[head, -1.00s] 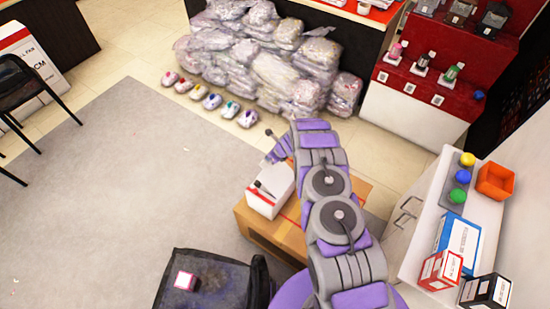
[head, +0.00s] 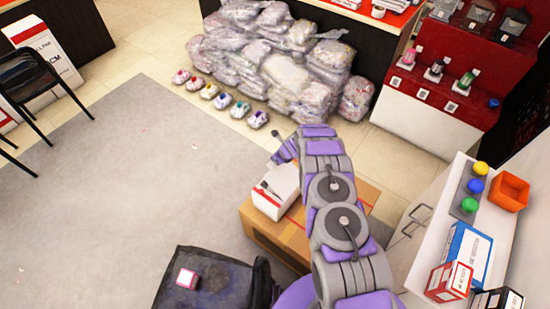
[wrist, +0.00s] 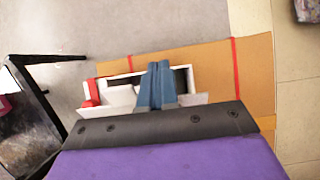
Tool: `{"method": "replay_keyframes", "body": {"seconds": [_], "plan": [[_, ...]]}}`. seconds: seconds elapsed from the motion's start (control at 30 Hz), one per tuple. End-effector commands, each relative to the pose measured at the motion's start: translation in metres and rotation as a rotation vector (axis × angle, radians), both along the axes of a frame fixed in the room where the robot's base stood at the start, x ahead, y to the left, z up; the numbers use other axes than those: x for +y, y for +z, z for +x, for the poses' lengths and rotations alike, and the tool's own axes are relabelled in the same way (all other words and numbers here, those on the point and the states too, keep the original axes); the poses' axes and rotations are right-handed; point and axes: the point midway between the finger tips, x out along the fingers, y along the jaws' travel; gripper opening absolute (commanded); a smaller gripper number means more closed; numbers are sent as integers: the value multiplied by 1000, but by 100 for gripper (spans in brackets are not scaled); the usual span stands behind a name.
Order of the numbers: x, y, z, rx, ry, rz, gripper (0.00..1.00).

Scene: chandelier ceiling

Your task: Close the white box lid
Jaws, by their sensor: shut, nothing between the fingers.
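The white box (head: 270,206) with a red stripe sits on a brown cardboard box (head: 275,240), left of my arm. In the wrist view the white box (wrist: 125,97) shows dark openings on both sides of my fingers, so its top looks at least partly open. My gripper (wrist: 160,67) has its two blue fingers pressed together with nothing between them. The fingers overlap the middle of the white box in that view; I cannot tell whether they touch it. They hide the box's middle, and the dark gripper body hides its near side.
A black chair (head: 215,285) with a small pink cube (head: 186,278) stands left of the cardboard box. A white cabinet (head: 440,235) with balls, an orange bin (head: 509,191) and boxes is at right. Wrapped bags (head: 285,75) are piled behind.

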Motion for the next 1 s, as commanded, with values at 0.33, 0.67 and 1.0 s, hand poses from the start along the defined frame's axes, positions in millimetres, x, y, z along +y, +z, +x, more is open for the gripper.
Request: {"method": "replay_keyframes", "body": {"seconds": [0.33,0.67,1.0], "plan": [[1,0,0,0,1,0,0],[0,0,0,0,1,0,0],[0,12,0,-2,0,0,0]]}}
